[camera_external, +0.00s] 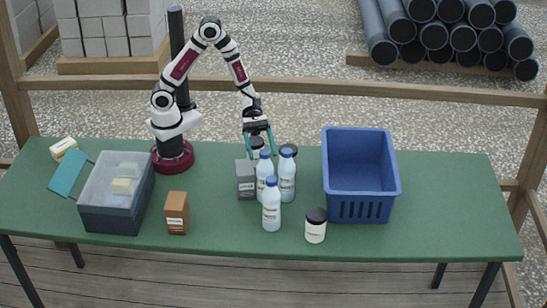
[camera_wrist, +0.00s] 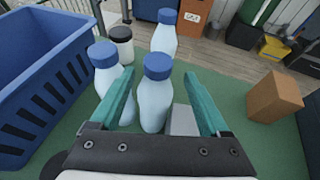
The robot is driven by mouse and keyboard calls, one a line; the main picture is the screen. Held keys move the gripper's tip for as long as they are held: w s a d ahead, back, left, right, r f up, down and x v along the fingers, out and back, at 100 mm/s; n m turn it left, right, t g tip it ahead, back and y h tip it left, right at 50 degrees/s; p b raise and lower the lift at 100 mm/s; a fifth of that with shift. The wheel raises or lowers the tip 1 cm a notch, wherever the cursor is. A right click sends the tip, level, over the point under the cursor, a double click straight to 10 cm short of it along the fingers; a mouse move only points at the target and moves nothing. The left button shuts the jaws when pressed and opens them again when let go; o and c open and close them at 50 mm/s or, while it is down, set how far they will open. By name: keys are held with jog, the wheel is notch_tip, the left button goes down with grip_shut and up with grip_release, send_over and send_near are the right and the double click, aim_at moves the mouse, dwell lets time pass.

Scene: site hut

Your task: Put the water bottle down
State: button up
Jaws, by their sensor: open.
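Several white water bottles with blue caps stand upright on the green table. One bottle (camera_external: 265,180) is nearest my gripper (camera_external: 259,157); in the wrist view this bottle (camera_wrist: 155,100) shows between the two teal fingers (camera_wrist: 159,75), with a gap on each side. A second bottle (camera_external: 288,180) stands close on its right; in the wrist view this bottle (camera_wrist: 105,78) is partly hidden by the left finger. A third bottle (camera_external: 271,208) stands nearer the table's front edge. My gripper is open, and I see no bottle clasped.
A grey box (camera_external: 245,182) is close beside the bottles. A blue crate (camera_external: 360,209) stands right, a grey bin (camera_external: 110,218) left, a brown box (camera_external: 177,213) and a black-lidded jar (camera_external: 315,228) in front. The table's right end is clear.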

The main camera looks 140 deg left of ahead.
aim_at(267, 169)
jog(key=x, duration=0.5)
jog(key=shift+w+f, duration=0.15)
jog(key=shift+w, duration=0.2)
grip_shut()
dwell(1.0)
